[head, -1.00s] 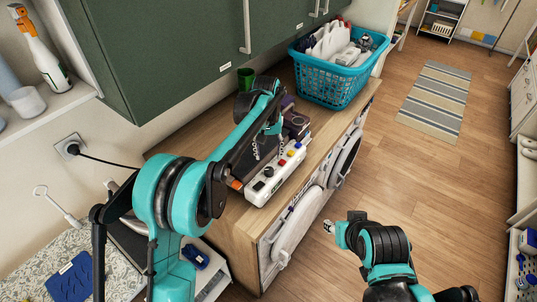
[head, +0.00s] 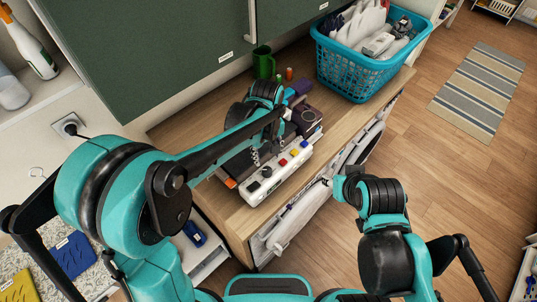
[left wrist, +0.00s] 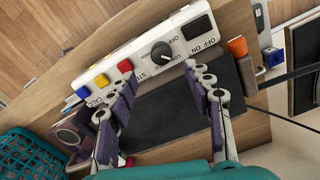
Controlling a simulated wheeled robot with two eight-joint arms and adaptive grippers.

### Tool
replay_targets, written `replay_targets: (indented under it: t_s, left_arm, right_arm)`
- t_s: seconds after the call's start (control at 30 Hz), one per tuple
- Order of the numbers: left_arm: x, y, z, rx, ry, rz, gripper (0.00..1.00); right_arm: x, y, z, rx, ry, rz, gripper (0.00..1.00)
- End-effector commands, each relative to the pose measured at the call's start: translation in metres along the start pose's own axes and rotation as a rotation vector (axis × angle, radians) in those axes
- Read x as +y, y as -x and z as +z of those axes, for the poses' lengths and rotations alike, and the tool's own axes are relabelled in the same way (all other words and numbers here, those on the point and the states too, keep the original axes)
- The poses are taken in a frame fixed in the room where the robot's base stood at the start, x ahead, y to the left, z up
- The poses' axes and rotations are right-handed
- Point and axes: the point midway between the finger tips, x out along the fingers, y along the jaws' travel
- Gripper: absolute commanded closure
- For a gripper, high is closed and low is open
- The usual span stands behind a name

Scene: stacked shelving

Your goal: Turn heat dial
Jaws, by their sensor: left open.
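A white control unit (head: 281,171) lies on the wooden counter. Its round black dial (left wrist: 162,53) with a pointer shows clearly in the left wrist view, near the top middle; in the head view the dial (head: 267,172) is small. Red, yellow and blue buttons sit along one side of the dial, and a black switch on the other. My left gripper (left wrist: 155,92) is open and empty, its purple-padded fingers apart over the unit's dark flat part, with the dial beyond the gap between the tips. My right gripper (head: 332,184) is in front of the counter; its fingers are too small to judge.
A blue laundry basket (head: 352,72) stands at the counter's far end. A green mug (head: 263,62) is behind the unit, below green cabinets (head: 140,50). An orange piece (left wrist: 237,47) sits beside the unit. The floor to the right is open, with a striped rug (head: 480,90).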

Motion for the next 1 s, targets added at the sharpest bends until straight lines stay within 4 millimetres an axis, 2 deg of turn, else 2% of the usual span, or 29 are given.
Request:
replay_targets:
  t_s: [0.13,0.5,0.67,0.9,1.0]
  left_arm:
    - [-0.001,-0.013,0.002,0.0,0.006,0.0,0.49]
    - [-0.001,-0.069,0.001,0.0,0.004,0.0,0.49]
    - [-0.001,-0.078,0.001,0.0,0.004,0.0,0.49]
    - [-0.001,-0.078,0.001,0.0,0.004,0.0,0.49]
    - [-0.001,-0.078,0.001,0.0,0.004,0.0,0.75]
  right_arm:
    - [0.0,-0.002,0.002,0.0,0.0,0.0,0.6]
    - [0.0,-0.011,0.008,0.0,0.0,0.0,0.6]
    - [0.0,-0.012,0.009,0.0,0.0,0.0,0.6]
    - [0.0,-0.012,0.009,0.0,0.0,0.0,0.6]
    - [0.0,-0.012,0.009,0.0,0.0,0.0,0.6]
